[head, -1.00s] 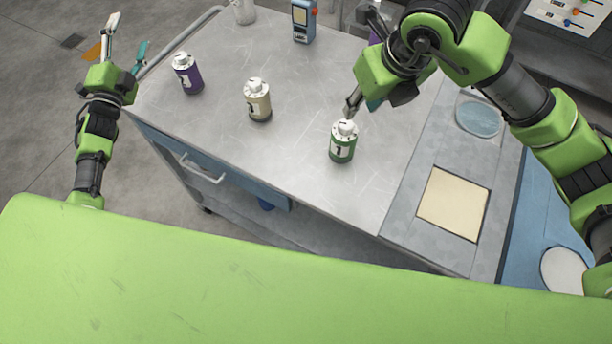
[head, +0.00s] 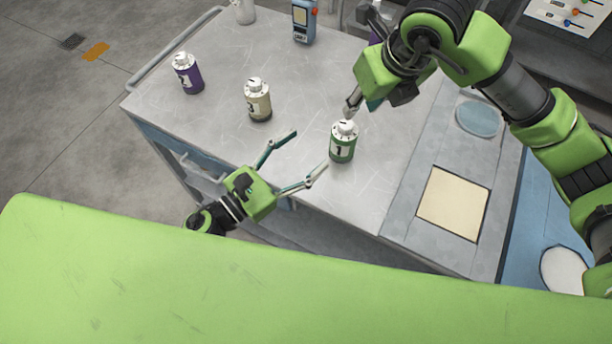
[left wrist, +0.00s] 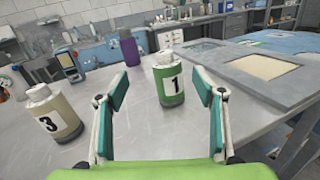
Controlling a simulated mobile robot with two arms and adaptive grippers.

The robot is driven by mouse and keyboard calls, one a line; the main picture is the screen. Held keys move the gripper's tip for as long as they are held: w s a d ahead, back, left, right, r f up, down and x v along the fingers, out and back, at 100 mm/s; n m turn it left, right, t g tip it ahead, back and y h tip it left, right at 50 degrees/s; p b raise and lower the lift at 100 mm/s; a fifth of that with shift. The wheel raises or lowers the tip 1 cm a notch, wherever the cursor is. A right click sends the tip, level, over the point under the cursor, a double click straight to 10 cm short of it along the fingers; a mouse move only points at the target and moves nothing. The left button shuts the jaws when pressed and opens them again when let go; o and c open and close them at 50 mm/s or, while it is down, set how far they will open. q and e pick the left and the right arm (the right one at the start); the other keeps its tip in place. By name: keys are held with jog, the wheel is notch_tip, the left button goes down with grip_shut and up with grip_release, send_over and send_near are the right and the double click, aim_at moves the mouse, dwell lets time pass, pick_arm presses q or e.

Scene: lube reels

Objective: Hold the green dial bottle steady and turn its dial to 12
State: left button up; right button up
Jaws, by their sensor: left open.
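The green dial bottle (head: 342,146), labelled 1 with a white dial cap (head: 345,129), stands upright on the metal table. In the left wrist view the green bottle (left wrist: 170,86) shows ahead, between the two fingers. My left gripper (head: 308,157) is open and empty, at the table's front edge, with its fingers pointing at the bottle and apart from it. My right gripper (head: 351,107) is at the bottle's cap from behind. Its fingertips are small and partly hidden, so I cannot tell whether they touch the cap or are open. The dial's setting is too small to read.
A cream bottle (head: 257,102) labelled 3 and a purple bottle (head: 188,75) stand to the left. A blue handheld device (head: 304,20) is at the back. A grey panel with a beige square (head: 453,203) and a round blue dish (head: 480,118) lies right.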

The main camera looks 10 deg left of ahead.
aim_at(336, 146)
pick_arm(q)
jog(key=s+f+n+y, duration=0.1)
jog(key=s+d+f+n+t, duration=0.1)
jog(key=f, duration=0.1)
jog(key=s+f+y, duration=0.1)
jog(key=shift+d+f+n+y, duration=0.2)
jog(key=shift+d+n+y, duration=0.1)
jog(key=shift+n, duration=0.1)
jog(key=x, duration=1.3)
jog(key=shift+w+d, duration=0.1)
jog(key=shift+w, duration=0.2)
